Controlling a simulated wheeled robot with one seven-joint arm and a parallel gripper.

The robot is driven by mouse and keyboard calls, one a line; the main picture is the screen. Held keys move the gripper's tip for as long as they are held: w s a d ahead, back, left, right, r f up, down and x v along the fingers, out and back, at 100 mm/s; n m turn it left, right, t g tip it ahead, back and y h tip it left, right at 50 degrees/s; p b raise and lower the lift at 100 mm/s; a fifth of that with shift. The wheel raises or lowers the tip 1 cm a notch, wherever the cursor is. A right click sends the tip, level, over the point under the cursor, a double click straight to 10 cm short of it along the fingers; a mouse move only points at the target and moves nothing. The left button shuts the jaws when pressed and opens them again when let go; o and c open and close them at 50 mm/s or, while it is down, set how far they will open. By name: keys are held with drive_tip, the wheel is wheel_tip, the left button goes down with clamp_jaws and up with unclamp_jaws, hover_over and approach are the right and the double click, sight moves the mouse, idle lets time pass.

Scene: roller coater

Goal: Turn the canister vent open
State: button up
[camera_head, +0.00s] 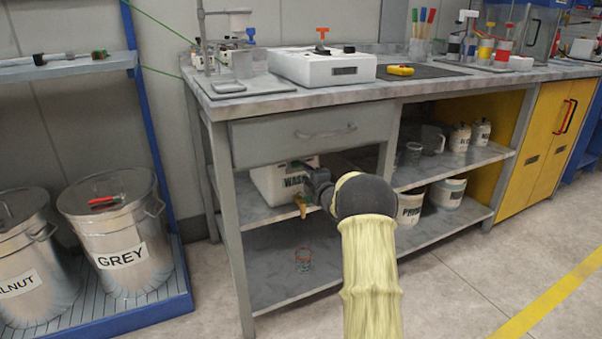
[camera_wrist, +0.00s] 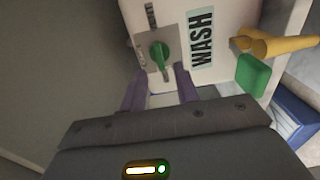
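The white canister marked WASH (camera_head: 268,187) stands on the shelf under the bench drawer in the head view. In the wrist view the canister (camera_wrist: 215,14) appears turned on its side, with a grey plate carrying a green vent knob (camera_wrist: 159,54). Marks around the knob are too small to read surely. My gripper (camera_wrist: 159,84) is open, its two dark fingers apart, with the knob just beyond and between the fingertips. I cannot tell whether they touch it. In the head view my gripper (camera_head: 318,184) is in front of the canister and partly hides it.
The drawer (camera_head: 310,134) lies above my arm. The bench leg (camera_head: 232,230) stands left of the canister.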

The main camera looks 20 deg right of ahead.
sight(299, 166)
drive_tip(key=shift+w+b, duration=0.6)
drive_tip(key=shift+w, duration=1.85)
drive_tip(key=shift+c, duration=0.4)
clamp_jaws()
